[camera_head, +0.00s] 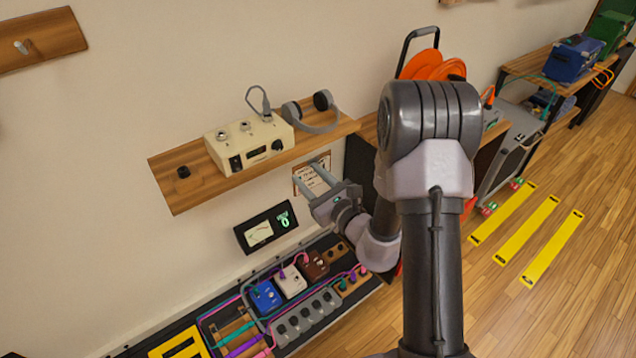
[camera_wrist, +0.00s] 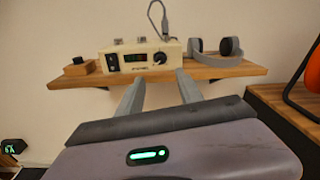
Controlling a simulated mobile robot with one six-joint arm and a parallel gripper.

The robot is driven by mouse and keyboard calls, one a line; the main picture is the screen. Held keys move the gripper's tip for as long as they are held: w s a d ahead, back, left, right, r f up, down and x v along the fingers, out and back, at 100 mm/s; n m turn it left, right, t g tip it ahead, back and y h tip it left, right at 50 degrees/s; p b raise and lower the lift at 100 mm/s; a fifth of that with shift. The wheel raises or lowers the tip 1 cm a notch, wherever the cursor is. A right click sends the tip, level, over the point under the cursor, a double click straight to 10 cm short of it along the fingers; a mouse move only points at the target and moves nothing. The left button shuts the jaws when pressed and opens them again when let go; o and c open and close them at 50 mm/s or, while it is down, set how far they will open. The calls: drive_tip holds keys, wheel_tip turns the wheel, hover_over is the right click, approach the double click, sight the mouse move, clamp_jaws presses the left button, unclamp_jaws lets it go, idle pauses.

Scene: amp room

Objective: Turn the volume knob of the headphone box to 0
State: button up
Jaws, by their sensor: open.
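The headphone box (camera_head: 249,143) is a cream box on a wooden wall shelf. It also shows in the wrist view (camera_wrist: 130,67). Its front has a dark display, a black switch at the left and a black round knob (camera_wrist: 159,58) at the right; this knob also shows in the head view (camera_head: 277,145). I cannot read the knob's setting. My gripper (camera_head: 312,175) is open and empty, below and in front of the shelf. In the wrist view its two fingers (camera_wrist: 160,90) point toward the box, apart from it, with the knob above the gap between them.
Grey headphones (camera_head: 318,119) lie right of the box on the shelf (camera_head: 190,191). A small block with a black knob (camera_wrist: 79,67) stands left. Below are a wall meter (camera_head: 266,228) and a pedalboard with several pedals (camera_head: 291,281). Free air lies before the shelf.

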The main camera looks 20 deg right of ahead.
drive_tip(key=v, duration=0.4)
drive_tip(key=shift+s, duration=0.1)
